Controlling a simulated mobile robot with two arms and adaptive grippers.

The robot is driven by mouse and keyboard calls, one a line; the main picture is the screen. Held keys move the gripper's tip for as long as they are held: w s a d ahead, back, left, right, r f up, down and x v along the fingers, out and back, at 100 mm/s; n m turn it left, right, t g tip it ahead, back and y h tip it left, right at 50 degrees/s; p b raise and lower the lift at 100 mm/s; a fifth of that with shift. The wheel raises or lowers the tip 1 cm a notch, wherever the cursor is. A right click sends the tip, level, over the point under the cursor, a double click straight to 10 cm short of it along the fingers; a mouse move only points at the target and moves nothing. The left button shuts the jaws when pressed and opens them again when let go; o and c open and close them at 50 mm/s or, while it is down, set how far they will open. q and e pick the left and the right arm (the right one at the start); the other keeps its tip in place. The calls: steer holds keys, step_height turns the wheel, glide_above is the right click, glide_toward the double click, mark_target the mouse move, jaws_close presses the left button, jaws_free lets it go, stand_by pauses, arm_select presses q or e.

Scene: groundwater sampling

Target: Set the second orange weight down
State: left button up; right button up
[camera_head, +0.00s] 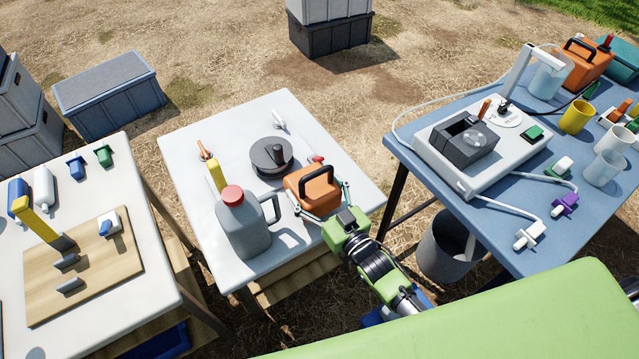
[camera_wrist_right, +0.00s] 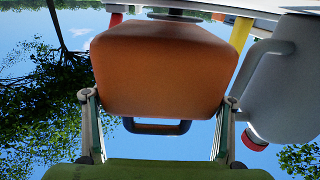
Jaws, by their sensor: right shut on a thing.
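An orange weight (camera_head: 310,190) with a dark handle on top is at the right part of the middle white table (camera_head: 200,150). My right gripper (camera_head: 319,193) is shut on it, one finger on each side. In the right wrist view, which is upside down, the orange weight (camera_wrist_right: 160,70) sits between both fingers. I cannot tell whether its base touches the tabletop. Another orange weight (camera_head: 584,66) with a dark handle stands at the back of the blue table (camera_head: 420,140) on the right. My left gripper is not in view.
A grey jug (camera_head: 243,228) with a red cap stands left of the held weight. A dark round disc (camera_head: 268,158) with a knob lies just behind it. A yellow upright piece (camera_head: 216,175) is by the jug.

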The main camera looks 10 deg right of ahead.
steer(key=shift+w+f, duration=0.1)
steer(key=shift+f, duration=0.9)
steer(key=o, duration=2)
steer(key=shift+f, duration=0.4)
steer(key=shift+o, duration=0.8)
steer(key=shift+s, duration=0.2)
steer(key=shift+r, duration=0.15)
